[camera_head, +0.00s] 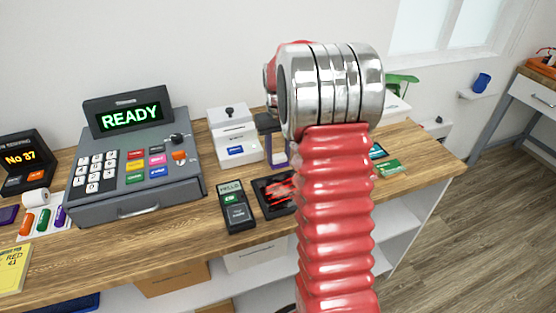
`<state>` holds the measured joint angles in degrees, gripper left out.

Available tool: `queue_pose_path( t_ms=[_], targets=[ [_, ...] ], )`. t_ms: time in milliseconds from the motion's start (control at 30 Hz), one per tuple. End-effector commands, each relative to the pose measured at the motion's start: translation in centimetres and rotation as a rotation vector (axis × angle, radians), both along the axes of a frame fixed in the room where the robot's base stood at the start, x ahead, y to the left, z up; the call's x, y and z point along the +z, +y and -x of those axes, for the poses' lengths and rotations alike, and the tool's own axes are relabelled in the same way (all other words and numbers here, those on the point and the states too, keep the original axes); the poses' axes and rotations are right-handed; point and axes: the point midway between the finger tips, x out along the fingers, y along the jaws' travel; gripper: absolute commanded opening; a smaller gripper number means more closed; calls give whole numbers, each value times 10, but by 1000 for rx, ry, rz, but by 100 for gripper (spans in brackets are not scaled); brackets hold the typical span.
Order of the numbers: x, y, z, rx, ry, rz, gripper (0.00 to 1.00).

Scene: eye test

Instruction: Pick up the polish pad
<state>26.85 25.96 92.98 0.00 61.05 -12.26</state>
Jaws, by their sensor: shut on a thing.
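I cannot make out a polish pad for sure in this view. My arm, with a red ribbed sleeve and a chrome joint, rises through the middle of the picture and covers part of the counter. My gripper does not show; the arm hides what is behind it. A dark block with a purple-edged frame below it (277,153) shows just left of the arm, partly covered, and I cannot tell what it is.
On the wooden counter (180,245) stand a grey cash register (140,185), a white box (233,135), a dark handheld device (236,207) and a black tray (268,205) with red things. A green card (389,168) lies right of my arm. The counter's front left is partly bare.

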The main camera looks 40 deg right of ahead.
Motion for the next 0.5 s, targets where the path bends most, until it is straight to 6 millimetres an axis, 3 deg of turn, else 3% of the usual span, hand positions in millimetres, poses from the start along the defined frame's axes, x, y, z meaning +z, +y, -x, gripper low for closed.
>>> queue_pose_path(
  t_ms=[267, 500],
  targets=[
    [9, 0, -1, 0, -1, 0, 17],
    [44, 0, -1, 1, -4, 2, 17]
  ],
)
